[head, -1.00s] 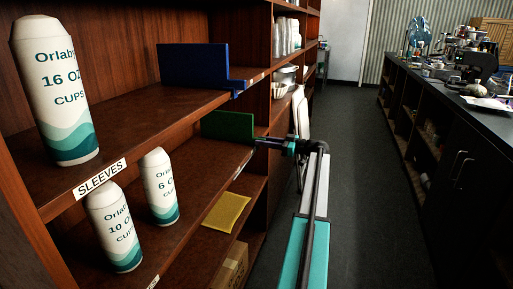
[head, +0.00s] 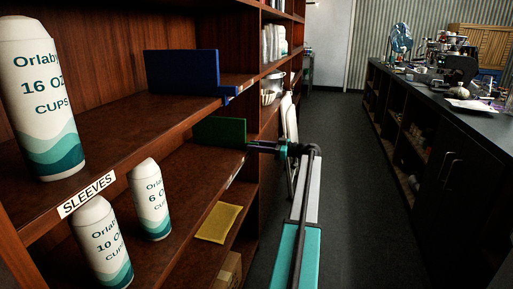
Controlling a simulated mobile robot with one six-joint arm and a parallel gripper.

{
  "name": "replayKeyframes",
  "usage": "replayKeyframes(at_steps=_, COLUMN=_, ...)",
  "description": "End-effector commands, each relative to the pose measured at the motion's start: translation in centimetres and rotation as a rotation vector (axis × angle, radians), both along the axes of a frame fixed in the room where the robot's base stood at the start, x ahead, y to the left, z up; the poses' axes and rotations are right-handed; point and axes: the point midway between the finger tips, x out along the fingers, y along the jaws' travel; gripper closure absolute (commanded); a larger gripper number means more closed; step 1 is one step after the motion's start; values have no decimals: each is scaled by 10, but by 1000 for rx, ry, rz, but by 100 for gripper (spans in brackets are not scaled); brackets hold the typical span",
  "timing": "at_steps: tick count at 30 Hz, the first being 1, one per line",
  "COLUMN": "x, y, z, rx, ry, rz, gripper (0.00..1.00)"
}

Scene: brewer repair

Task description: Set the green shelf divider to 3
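The green shelf divider (head: 220,131) stands upright on the middle shelf, below the blue divider and farther back than the cup sleeves. My gripper (head: 252,146) is at the divider's right, front-edge end, reaching in from the aisle side. Its fingertips appear to meet or overlap the divider's edge. The fingers are small and dark, so I cannot tell whether they are closed on it. No number marks for divider positions are readable on the shelf edge.
A blue divider (head: 182,72) stands on the upper shelf beside a 16 oz cup sleeve (head: 40,100). The 6 oz (head: 150,200) and 10 oz (head: 102,243) sleeves stand nearer on the green divider's shelf. A yellow item (head: 219,222) lies below. The aisle floor (head: 335,170) is clear.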

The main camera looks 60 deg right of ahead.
Motion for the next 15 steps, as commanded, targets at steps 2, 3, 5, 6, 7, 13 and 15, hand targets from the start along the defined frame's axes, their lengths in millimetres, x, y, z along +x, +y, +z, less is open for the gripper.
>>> replayKeyframes(at_steps=2, x=-1, y=-1, z=0, rx=0, ry=0, rz=-1, gripper=67)
replayKeyframes(at_steps=3, x=-1, y=-1, z=0, rx=0, ry=1, rz=-2, gripper=67)
replayKeyframes(at_steps=5, x=-2, y=-1, z=0, rx=0, ry=1, rz=-2, gripper=67)
replayKeyframes(at_steps=6, x=-3, y=-2, z=0, rx=0, ry=1, rz=-2, gripper=67)
replayKeyframes(at_steps=7, x=-3, y=-2, z=0, rx=0, ry=1, rz=-2, gripper=67)
replayKeyframes(at_steps=13, x=-17, y=-7, z=0, rx=0, ry=1, rz=-3, gripper=67)
replayKeyframes(at_steps=15, x=-25, y=-10, z=0, rx=0, ry=1, rz=-5, gripper=67)
